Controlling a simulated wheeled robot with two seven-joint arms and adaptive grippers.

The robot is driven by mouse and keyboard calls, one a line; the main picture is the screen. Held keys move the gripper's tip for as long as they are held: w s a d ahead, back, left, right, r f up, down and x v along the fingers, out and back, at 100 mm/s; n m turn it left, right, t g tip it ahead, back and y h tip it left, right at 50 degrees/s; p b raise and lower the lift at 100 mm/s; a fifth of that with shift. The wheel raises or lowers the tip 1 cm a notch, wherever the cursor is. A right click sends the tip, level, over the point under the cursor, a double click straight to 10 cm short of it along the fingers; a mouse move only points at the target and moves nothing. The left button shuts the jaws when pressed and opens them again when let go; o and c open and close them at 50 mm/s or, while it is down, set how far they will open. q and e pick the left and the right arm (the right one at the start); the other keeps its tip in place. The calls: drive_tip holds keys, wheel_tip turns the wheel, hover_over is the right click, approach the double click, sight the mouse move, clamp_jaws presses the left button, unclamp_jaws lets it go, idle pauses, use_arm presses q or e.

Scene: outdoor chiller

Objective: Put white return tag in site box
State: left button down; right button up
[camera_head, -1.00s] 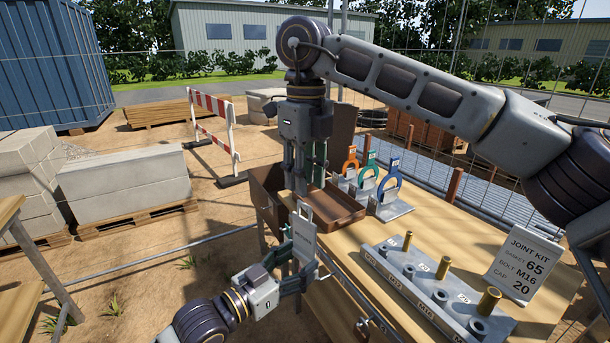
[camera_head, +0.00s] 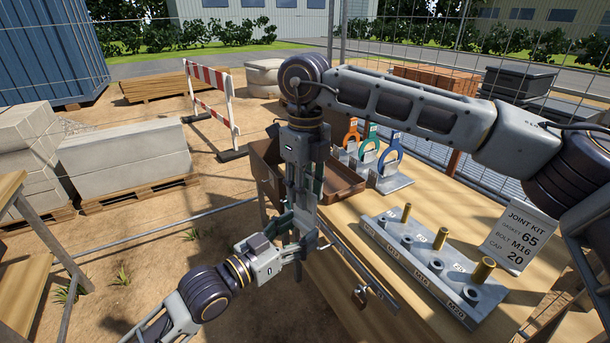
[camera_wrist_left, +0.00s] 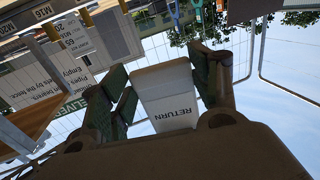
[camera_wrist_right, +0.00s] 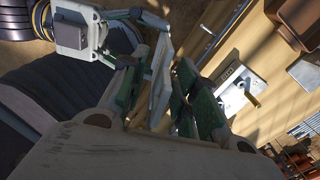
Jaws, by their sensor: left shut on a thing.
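The white return tag (camera_wrist_left: 168,95) is between the fingers of my left gripper (camera_wrist_left: 168,88), with RETURN readable in the left wrist view. My left gripper (camera_head: 291,240) is shut on it near the table's left edge. My right gripper (camera_head: 309,225) points down from above and hides most of the tag in the head view. In the right wrist view the tag (camera_wrist_right: 161,78) stands between the fingers of my right gripper (camera_wrist_right: 163,95), which look apart with a gap beside it. The brown site box (camera_head: 345,186) stands open behind my right gripper, which partly hides it.
On the wooden table (camera_head: 430,205), a grey rack (camera_head: 425,270) with brass pins stands at front right beside a joint kit card (camera_head: 519,240). Orange, green and blue ring-topped pieces (camera_head: 388,165) stand behind. A wire fence runs along the far side.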

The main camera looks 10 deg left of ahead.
drive_tip(key=shift+f, duration=0.95)
clamp_jaws()
use_arm(q)
drive_tip(key=shift+c, duration=1.5)
unclamp_jaws()
drive_tip(key=shift+f, duration=0.1)
